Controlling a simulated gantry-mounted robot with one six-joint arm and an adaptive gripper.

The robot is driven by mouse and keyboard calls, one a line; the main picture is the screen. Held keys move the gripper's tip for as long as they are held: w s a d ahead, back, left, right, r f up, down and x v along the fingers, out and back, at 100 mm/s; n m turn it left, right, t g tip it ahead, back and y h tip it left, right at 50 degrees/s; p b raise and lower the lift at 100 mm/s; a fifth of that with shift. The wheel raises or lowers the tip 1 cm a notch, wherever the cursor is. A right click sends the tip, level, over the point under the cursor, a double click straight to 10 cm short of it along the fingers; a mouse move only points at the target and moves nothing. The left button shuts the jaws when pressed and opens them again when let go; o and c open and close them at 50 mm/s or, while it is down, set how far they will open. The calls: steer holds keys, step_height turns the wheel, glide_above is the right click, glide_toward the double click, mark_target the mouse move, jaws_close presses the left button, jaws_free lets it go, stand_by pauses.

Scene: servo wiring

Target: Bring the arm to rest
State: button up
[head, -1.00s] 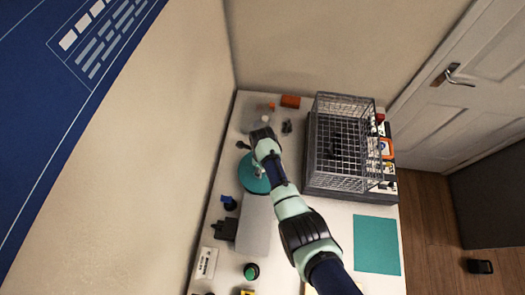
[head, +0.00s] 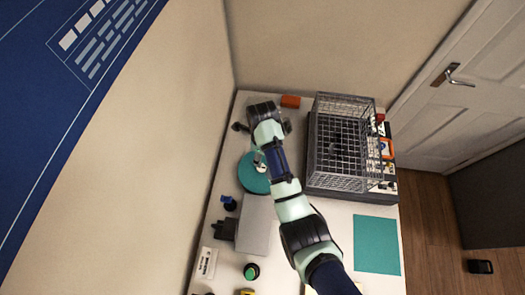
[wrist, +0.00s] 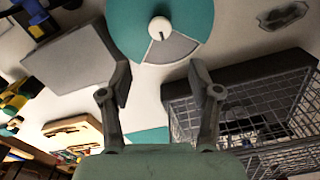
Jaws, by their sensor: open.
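My gripper (wrist: 161,82) is open in the wrist view, its two dark fingers spread wide with nothing between them. Beyond the fingertips are a turquoise disc (wrist: 125,22) with a grey sector and white knob, and a pale table surface. In the head view, my arm stretches up the table over the left part, past the turquoise disc (head: 250,179). Its wrist is near the table's back edge and mostly hides the gripper there.
A wire basket (head: 345,150) stands right of my arm; it also shows in the wrist view (wrist: 245,115). A grey box (head: 255,225) is beside the forearm. A turquoise mat (head: 376,244) lies bare at front right.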

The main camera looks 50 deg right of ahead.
stand_by(0.4)
steer(key=w+a+r+n+t+h, duration=0.1)
steer(key=w+a+r+n+t, duration=0.3)
steer(key=a+r+n, duration=0.6)
steer(key=w+a+r+n+t, duration=0.2)
steer(key=a+r+n+t, duration=0.35)
steer(key=a+n, duration=0.75)
steer(key=s+a+r+n+t+y, duration=0.1)
steer(key=s+a+r+n+t, duration=0.3)
steer(key=a+r+n, duration=0.6)
steer(key=d+r+p, duration=0.3)
steer(key=r+p, duration=1.3)
steer(key=p, duration=0.1)
steer(key=shift+s+r+n+g, duration=0.2)
steer(key=shift+s+n+g, duration=0.15)
steer(key=shift+n, duration=0.05)
